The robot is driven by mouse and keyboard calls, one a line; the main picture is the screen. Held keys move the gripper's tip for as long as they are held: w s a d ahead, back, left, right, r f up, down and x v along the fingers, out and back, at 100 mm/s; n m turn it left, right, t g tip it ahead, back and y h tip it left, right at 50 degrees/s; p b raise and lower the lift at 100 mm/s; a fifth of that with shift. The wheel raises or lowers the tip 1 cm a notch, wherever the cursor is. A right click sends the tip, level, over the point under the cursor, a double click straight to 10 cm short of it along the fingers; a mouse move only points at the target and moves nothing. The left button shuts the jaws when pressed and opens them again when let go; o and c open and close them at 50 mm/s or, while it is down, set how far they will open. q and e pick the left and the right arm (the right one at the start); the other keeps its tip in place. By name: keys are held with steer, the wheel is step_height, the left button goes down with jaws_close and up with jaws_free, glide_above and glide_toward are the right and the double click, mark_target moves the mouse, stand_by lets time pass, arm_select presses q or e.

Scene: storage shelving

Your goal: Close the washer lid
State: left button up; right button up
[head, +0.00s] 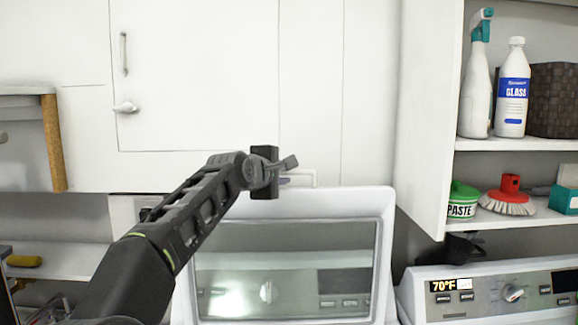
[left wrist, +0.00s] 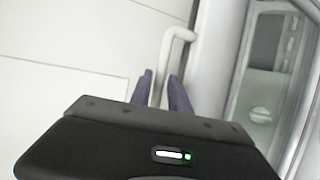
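The washer lid (head: 345,203) stands raised and upright in the head view, a white frame around a glass pane. A thin white handle (head: 307,177) shows at its top edge. My left gripper (head: 285,181) is at that top edge, just left of the handle's visible bend. In the left wrist view, its two dark purple fingers (left wrist: 164,88) are apart, with the white handle (left wrist: 178,48) running between them. Whether a finger touches the handle, I cannot tell. The washer's opening is hidden behind my arm and below the picture. My right gripper is not in view.
A white machine with a control panel (head: 512,292) stands at the right. Above it, shelves (head: 520,145) hold a spray bottle (head: 476,95), a glass cleaner bottle (head: 513,90), a paste tub (head: 462,202) and a red brush (head: 508,195). White cabinet doors (head: 200,70) stand behind.

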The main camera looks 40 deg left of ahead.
arm_select(q)
steer(key=p+x, duration=0.2)
steer(key=x, duration=0.2)
steer(key=shift+w, duration=0.15)
steer(key=shift+c, duration=0.2)
jaws_close()
steer(key=shift+f, duration=0.1)
stand_by(1.0)
